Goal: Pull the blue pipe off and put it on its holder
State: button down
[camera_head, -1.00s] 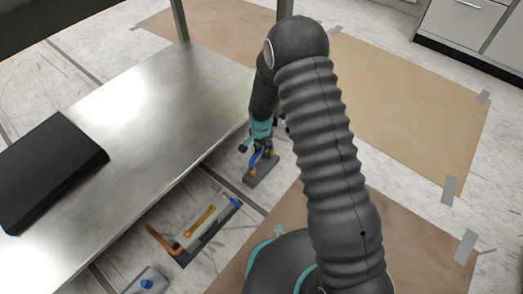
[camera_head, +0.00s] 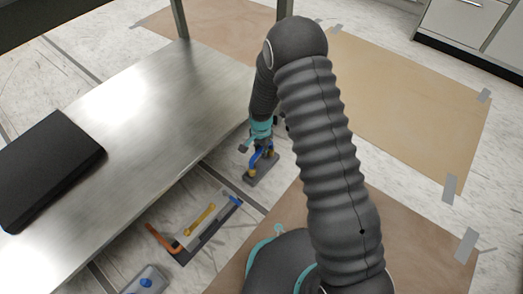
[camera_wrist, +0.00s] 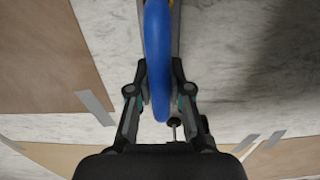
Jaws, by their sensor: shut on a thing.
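My gripper (camera_head: 258,146) is shut on the blue pipe (camera_wrist: 157,50), which runs between the two fingers in the wrist view. In the head view, part of the blue pipe (camera_head: 255,158) shows just under my gripper. It stands by yellow fittings (camera_head: 252,171) on a small dark grey base (camera_head: 265,173) on the floor. I cannot tell whether the pipe is apart from the fittings. A dark frame (camera_head: 196,245) on the floor carries an orange piece, a yellow bar and a blue piece. I cannot tell which thing is the holder.
A metal table (camera_head: 150,115) fills the left, with a black flat box (camera_head: 48,168) on it. A grey plate with a blue knob (camera_head: 146,282) lies at the bottom. Brown sheets (camera_head: 410,110) are taped to the floor. Cabinets (camera_head: 462,25) stand at the top right.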

jog(key=shift+f, duration=0.45)
dwell(0.3)
jog(key=c, duration=1)
grip_release()
notch_tip(320, 180, up, 12)
